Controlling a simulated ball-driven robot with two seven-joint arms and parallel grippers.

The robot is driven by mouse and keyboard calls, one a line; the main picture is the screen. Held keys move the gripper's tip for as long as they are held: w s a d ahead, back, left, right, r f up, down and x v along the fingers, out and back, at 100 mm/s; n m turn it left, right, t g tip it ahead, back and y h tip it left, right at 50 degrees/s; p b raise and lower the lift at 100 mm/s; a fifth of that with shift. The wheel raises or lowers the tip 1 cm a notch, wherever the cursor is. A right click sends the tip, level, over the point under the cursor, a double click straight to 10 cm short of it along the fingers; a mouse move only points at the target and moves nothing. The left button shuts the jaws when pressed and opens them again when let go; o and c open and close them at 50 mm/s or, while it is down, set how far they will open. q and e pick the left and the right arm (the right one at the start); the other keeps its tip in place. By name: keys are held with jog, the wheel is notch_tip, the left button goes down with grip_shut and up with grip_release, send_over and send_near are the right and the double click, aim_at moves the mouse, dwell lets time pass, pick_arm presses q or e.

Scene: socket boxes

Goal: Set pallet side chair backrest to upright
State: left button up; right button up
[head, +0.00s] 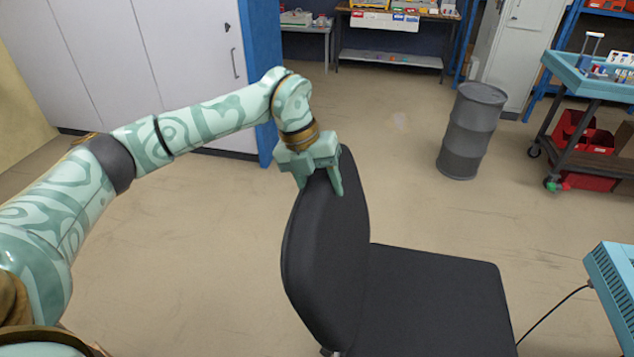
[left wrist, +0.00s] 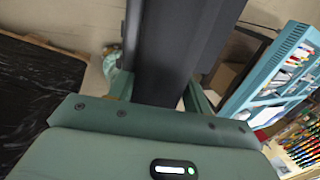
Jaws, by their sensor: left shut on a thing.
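A black chair stands in front of me, with its backrest (head: 325,260) on the left and its seat (head: 435,300) to the right. The backrest stands close to upright in the head view; any small tilt is hard to judge. My left gripper (head: 322,182) is at the backrest's top edge, with its fingers on either side of it. In the left wrist view the backrest (left wrist: 180,50) runs between the two fingers, and the gripper is shut on it. The chair's base and the backrest's lower joint are mostly hidden. My right gripper is not in view.
A grey drum (head: 472,130) stands behind the chair to the right. A blue-topped cart (head: 590,85) is at the far right. A light blue box (head: 615,290) with a black cable is at the right edge. White cabinets (head: 170,60) stand at back left. Floor around the chair is mostly clear.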

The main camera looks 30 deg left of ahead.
pick_arm(q)
jog(key=o, duration=0.3)
jog(key=d+p, duration=0.1)
jog(key=d, duration=0.2)
jog(key=w+d, duration=0.1)
jog(key=d, duration=0.2)
jog(key=shift+w+d+f+p, duration=0.1)
jog(key=shift+w+d+p, duration=0.1)
jog(key=shift+d+p, duration=0.2)
jog(key=shift+s+a+f, duration=0.1)
jog(key=shift+s+f, duration=0.05)
jog(key=shift+f, duration=0.05)
jog(key=o, duration=1)
jog(key=shift+o, duration=0.5)
jog(key=shift+w+d+f, duration=0.1)
jog(key=shift+w+d, duration=0.1)
jog(key=shift+d, duration=0.05)
jog(key=shift+a, duration=0.15)
jog(key=p+v, duration=0.1)
jog(key=v, duration=1.5)
jog(key=shift+a, duration=0.25)
